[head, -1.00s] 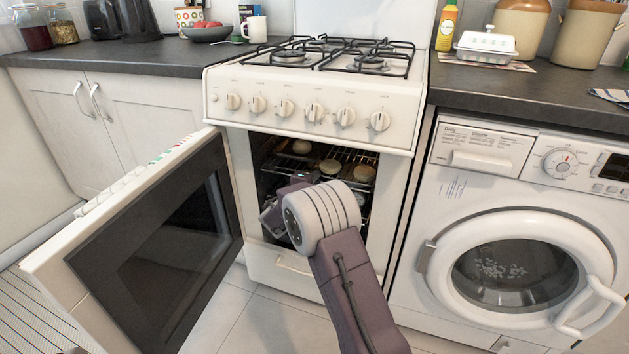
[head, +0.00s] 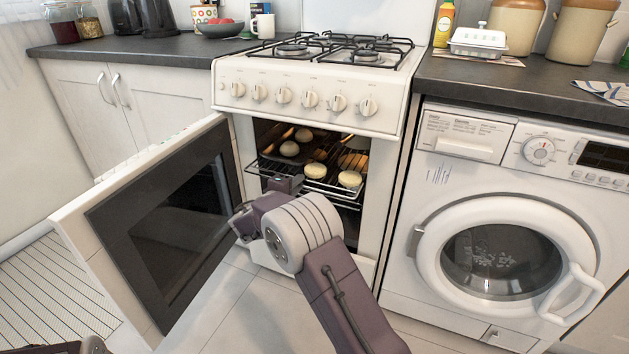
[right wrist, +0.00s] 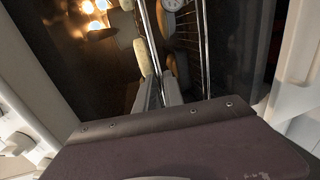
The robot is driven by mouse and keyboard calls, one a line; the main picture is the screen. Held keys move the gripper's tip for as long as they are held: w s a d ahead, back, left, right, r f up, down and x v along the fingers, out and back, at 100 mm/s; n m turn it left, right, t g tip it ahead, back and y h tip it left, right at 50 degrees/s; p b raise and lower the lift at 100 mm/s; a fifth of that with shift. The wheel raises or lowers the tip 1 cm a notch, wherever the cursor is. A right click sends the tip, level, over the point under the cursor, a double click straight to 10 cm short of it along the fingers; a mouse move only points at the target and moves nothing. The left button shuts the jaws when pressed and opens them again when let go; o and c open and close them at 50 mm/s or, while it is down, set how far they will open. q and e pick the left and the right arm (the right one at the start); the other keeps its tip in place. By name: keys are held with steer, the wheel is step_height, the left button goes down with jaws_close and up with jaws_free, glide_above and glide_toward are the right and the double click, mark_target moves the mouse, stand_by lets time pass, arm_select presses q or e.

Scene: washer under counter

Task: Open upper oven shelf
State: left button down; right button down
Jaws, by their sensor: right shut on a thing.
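The oven's upper shelf (head: 322,187) is a wire rack, slid partly out of the oven opening, with several round buns on and behind it. My right gripper (head: 288,184) is at the shelf's front edge and shut on it; my own wrist hides part of the hold. In the right wrist view, the fingers (right wrist: 170,98) meet at the shelf's bright bars (right wrist: 152,55). The oven door (head: 170,225) stands wide open to the left. Only a bit of my left arm shows at the bottom left corner; its gripper is out of view.
The white stove (head: 310,95) has several knobs above the opening. A washing machine (head: 490,215) stands to the right, under the dark counter (head: 520,85). White cupboards (head: 150,110) are at the left. The tiled floor (head: 250,315) before the oven is clear.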

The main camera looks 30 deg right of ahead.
steer(key=f+b+v, duration=0.1)
steer(key=v, duration=0.7)
steer(key=shift+f+b, duration=0.35)
steer(key=shift+f, duration=0.25)
steer(key=shift+s, duration=0.15)
steer(key=c, duration=1.6)
jaws_free()
steer(key=shift+r, duration=0.15)
steer(key=p+v, duration=0.4)
steer(key=v, duration=0.4)
steer(key=shift+s+a+r+p, duration=0.1)
steer(key=shift+s+a+p, duration=0.05)
steer(key=shift+a+p, duration=0.2)
